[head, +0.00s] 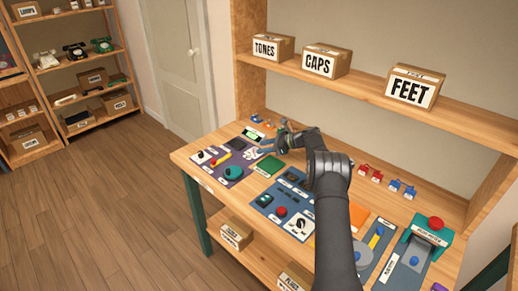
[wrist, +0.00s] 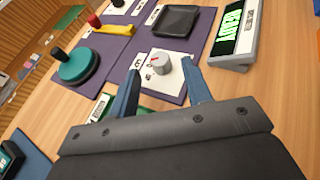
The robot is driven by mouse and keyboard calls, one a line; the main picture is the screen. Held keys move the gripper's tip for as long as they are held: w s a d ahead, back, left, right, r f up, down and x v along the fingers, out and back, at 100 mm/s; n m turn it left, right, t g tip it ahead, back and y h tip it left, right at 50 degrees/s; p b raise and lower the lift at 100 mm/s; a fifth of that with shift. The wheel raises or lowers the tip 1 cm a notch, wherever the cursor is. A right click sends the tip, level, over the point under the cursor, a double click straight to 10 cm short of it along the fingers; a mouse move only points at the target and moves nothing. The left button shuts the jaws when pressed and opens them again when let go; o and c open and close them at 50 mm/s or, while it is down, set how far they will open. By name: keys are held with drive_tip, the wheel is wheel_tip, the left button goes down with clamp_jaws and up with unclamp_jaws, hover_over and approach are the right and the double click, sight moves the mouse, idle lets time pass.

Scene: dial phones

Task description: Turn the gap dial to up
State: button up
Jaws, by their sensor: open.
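A pale round dial (wrist: 161,64) with a red pointer mark sits on a white plate on a purple panel in the wrist view. Small dark lettering on the plate is too small to read surely, so I cannot confirm it says gap. The red mark points roughly sideways in the picture. My gripper (wrist: 158,84) is open, its two blue fingers apart on either side of the dial's near side, with nothing between them. I cannot tell whether they touch it. In the head view my gripper (head: 267,146) is over the back left of the bench, beside the white plate (head: 250,154).
A lit display reading READY (wrist: 236,30) stands right of the dial, close to the right finger. A black tray (wrist: 178,20), a yellow lever (wrist: 116,28) and a green round knob (wrist: 74,64) are nearby. A green block (head: 267,165) lies in front of my gripper.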

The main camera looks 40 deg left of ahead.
drive_tip(key=v, duration=1.4)
drive_tip(key=shift+d, duration=0.15)
drive_tip(key=shift+w, duration=0.1)
drive_tip(key=n+t+h, duration=0.8)
drive_tip(key=n+t, duration=0.2)
drive_tip(key=n, duration=1.1)
approach(254, 148)
drive_tip(key=shift+h, duration=0.3)
drive_tip(key=x, duration=0.8)
drive_tip(key=shift+w+a+f, duration=0.15)
drive_tip(key=shift+a+f, duration=0.05)
drive_tip(key=shift+f, duration=0.1)
drive_tip(key=shift+c, duration=0.5)
